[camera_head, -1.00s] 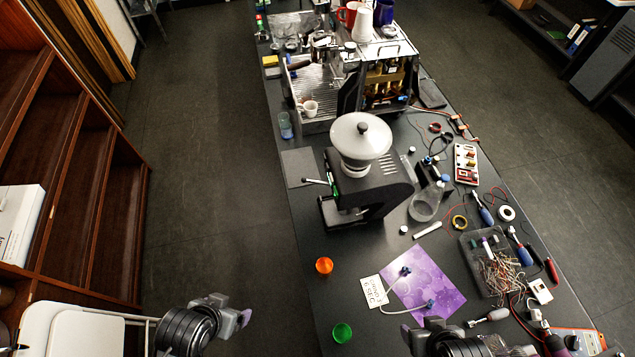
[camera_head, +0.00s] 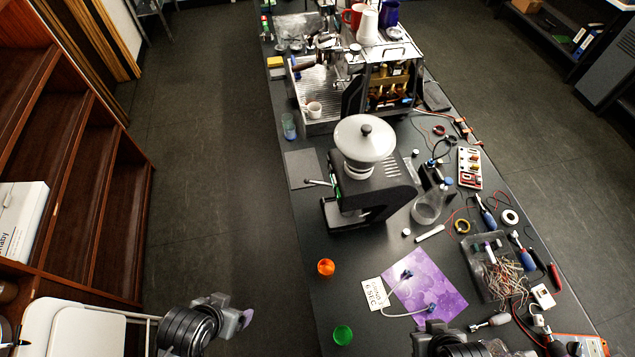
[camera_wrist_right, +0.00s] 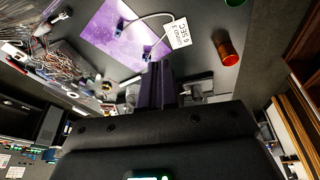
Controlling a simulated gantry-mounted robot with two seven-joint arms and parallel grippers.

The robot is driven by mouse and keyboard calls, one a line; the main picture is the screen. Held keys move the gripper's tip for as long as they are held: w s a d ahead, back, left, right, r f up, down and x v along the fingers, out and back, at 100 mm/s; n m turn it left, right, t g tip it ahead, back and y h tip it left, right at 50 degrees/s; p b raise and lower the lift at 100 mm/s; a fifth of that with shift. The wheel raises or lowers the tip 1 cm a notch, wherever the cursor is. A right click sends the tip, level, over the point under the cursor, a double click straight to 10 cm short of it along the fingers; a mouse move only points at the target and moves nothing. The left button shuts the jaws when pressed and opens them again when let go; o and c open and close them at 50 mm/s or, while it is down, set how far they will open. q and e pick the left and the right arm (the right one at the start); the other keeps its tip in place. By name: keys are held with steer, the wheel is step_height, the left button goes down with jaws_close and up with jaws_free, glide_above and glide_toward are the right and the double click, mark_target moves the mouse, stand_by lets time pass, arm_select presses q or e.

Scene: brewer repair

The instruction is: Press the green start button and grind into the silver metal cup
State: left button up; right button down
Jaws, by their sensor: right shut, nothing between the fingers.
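A black coffee grinder (camera_head: 380,192) with a pale round hopper lid (camera_head: 364,138) stands mid-table in the head view. A small green patch (camera_head: 335,187) shows on its left face; I cannot tell if it is the start button. A short green cylinder (camera_head: 343,335) stands near the table's front left. I cannot make out the silver metal cup. My right gripper (camera_head: 432,330) is at the bottom of the head view, beside the purple mat. In the right wrist view (camera_wrist_right: 158,85) its fingers are shut and empty. My left gripper (camera_head: 246,318) hangs left of the table; its jaw state is unclear.
An orange cylinder (camera_head: 326,267) stands behind the green one. A purple mat (camera_head: 428,282) and a white card (camera_head: 375,294) reading "6 SEC" lie nearby. An espresso machine (camera_head: 385,85) stands at the back. A parts bin (camera_head: 480,275) and several tools crowd the right.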

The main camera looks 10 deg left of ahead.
steer(key=shift+w+a, duration=0.1)
steer(key=shift+a, duration=0.05)
stand_by(0.6)
steer(key=w+a+f+n+b, duration=0.25)
steer(key=w+a, duration=0.25)
steer(key=a, duration=0.6)
steer(key=w+a+f+n+b, duration=0.1)
steer(key=w+a+b, duration=0.3)
steer(key=a, duration=0.7)
steer(key=w+a+f+n+b, duration=0.15)
steer(key=w+a, duration=0.35)
steer(key=a, duration=0.6)
steer(key=w+r+t+h+b, duration=0.2)
steer(key=w+t+h, duration=0.1)
steer(key=w, duration=0.4)
steer(key=w+r+n+t+h+b, duration=0.1)
steer(key=w+r+t+h+b, duration=0.1)
steer(key=w, duration=0.5)
steer(key=shift+w+a+r+t+h+b, duration=0.35)
steer(key=shift+t+h+b, duration=0.5)
steer(key=shift+t, duration=0.45)
